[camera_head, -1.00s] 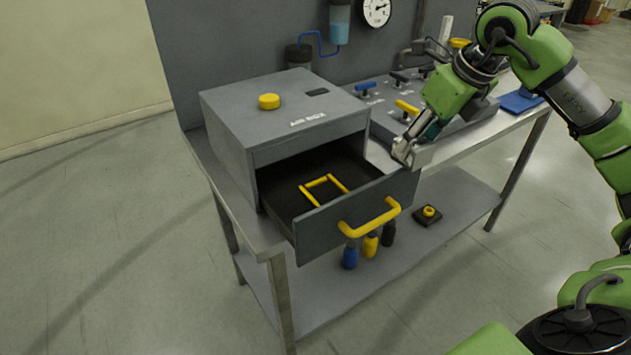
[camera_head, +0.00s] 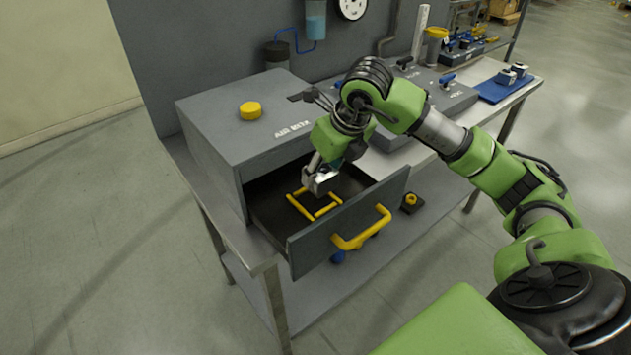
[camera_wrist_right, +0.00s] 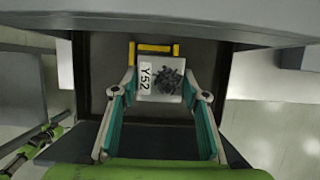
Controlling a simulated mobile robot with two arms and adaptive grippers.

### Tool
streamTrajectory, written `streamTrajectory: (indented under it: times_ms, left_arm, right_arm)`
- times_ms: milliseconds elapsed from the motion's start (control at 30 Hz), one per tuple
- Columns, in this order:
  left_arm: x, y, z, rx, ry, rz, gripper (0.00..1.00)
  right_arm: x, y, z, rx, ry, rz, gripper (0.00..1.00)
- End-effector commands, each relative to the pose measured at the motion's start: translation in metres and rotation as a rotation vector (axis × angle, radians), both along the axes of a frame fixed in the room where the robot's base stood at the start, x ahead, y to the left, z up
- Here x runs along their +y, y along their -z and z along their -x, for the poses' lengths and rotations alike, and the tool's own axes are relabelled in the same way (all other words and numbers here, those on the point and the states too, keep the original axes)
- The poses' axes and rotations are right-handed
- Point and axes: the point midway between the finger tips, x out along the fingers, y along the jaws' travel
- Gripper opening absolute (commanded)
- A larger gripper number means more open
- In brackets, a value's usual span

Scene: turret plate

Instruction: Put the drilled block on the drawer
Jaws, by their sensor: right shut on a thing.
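The drawer (camera_head: 349,218) of the grey air box is pulled open. Its dark floor bears a yellow square outline, which also shows in the right wrist view (camera_wrist_right: 157,47). My right gripper (camera_head: 319,184) is over the open drawer, at the outline's far right side. It is shut on a pale metal block (camera_wrist_right: 162,78). The block's top carries the label "Y52" and a dark, rough patch, perhaps its holes. The block covers part of the yellow outline in the right wrist view. I cannot tell whether it touches the drawer floor. My left gripper is not in view.
The air box (camera_head: 245,131) with a yellow knob (camera_head: 250,110) overhangs the drawer's back. The drawer front has a yellow handle (camera_head: 362,231). A blue mat (camera_head: 497,89) with small metal parts lies at the bench's right end. A lower shelf holds a small dark part with a yellow knob (camera_head: 410,201).

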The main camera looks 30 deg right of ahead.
Motion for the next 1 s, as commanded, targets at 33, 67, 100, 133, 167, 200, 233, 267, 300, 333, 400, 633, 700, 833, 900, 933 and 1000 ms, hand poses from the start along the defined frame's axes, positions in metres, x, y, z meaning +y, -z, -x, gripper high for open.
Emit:
streamTrajectory:
  times_ms: [33,67,100,133,167,200,233,267,300,333,400,633,700,833,900,933,1000]
  left_arm:
    - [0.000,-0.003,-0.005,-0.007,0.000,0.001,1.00]
    - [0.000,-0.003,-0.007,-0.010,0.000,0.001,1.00]
    - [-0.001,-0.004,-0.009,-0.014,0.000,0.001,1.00]
    - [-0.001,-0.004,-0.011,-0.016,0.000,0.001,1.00]
    - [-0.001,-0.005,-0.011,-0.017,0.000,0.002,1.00]
    - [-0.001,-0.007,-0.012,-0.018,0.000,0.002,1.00]
    - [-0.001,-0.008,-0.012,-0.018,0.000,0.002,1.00]
    - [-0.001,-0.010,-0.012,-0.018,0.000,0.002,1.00]
    - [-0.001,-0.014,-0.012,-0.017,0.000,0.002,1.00]
    - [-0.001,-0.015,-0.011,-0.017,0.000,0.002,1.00]
    - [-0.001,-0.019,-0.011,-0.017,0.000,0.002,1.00]
    - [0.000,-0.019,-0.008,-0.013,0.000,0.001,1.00]
    - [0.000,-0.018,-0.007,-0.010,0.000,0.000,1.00]
    - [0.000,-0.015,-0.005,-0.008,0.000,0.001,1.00]
    - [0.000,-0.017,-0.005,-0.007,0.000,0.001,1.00]
    - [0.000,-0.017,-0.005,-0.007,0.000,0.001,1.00]
    - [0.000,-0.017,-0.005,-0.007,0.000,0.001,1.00]
  right_arm:
    - [0.003,0.002,-0.002,-0.001,0.000,-0.001,0.03]
    - [0.004,0.004,-0.003,-0.002,0.000,0.000,0.03]
    - [0.005,0.006,-0.004,-0.001,0.000,0.000,0.03]
    - [0.006,0.008,-0.004,-0.001,0.000,0.000,0.03]
    - [0.008,0.010,-0.005,-0.001,0.000,0.000,0.03]
    - [0.011,0.013,-0.006,-0.001,-0.001,-0.001,0.03]
    - [0.014,0.017,-0.007,0.000,-0.002,-0.002,0.03]
    - [0.014,0.020,-0.008,0.001,-0.001,0.000,0.03]
    - [0.013,0.026,-0.007,0.003,0.000,0.001,0.03]
    - [0.013,0.030,-0.006,0.003,0.000,0.000,0.03]
    - [0.013,0.039,-0.007,0.002,0.001,0.000,0.03]
    - [0.013,0.048,-0.008,-0.004,0.000,0.001,0.03]
    - [0.013,0.047,-0.008,-0.004,0.000,0.001,0.03]
    - [0.013,0.050,-0.008,-0.003,0.000,0.001,0.03]
    - [0.013,0.050,-0.007,0.000,0.000,0.001,0.58]
    - [0.013,0.050,-0.007,0.000,0.000,0.001,0.58]
    - [0.012,0.050,-0.007,0.000,0.000,0.001,0.58]
